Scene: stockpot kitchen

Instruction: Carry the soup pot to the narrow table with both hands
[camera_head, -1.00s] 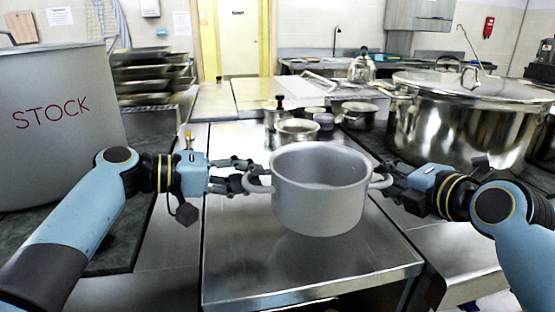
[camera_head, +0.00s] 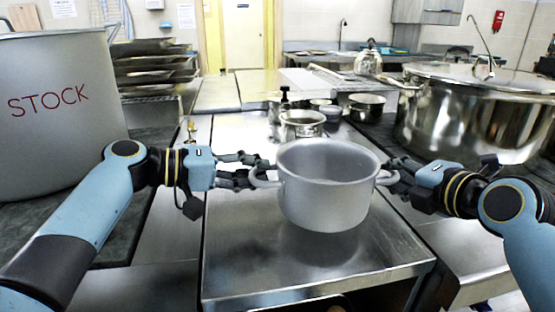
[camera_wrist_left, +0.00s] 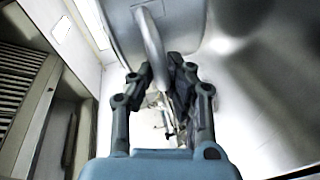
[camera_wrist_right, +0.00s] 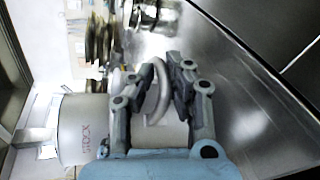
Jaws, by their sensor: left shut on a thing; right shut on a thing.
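The grey soup pot (camera_head: 325,190) is in the middle of the head view, upright and empty as far as I see. It appears held above the steel table (camera_head: 240,275), with a soft shadow beneath it. My left gripper (camera_head: 256,176) is shut on the pot's left handle, which shows between the fingers in the left wrist view (camera_wrist_left: 152,45). My right gripper (camera_head: 390,176) is shut on the right handle, a curved bar in the right wrist view (camera_wrist_right: 160,90). The fingers partly hide both handles. I cannot tell which surface is the narrow table.
A large STOCK pot (camera_head: 60,120) stands at left. A big lidded steel pot (camera_head: 470,115) stands at right. Smaller pans (camera_head: 302,120) sit just behind the soup pot. Stacked trays (camera_head: 155,70) are at the back left. The steel top in front is clear.

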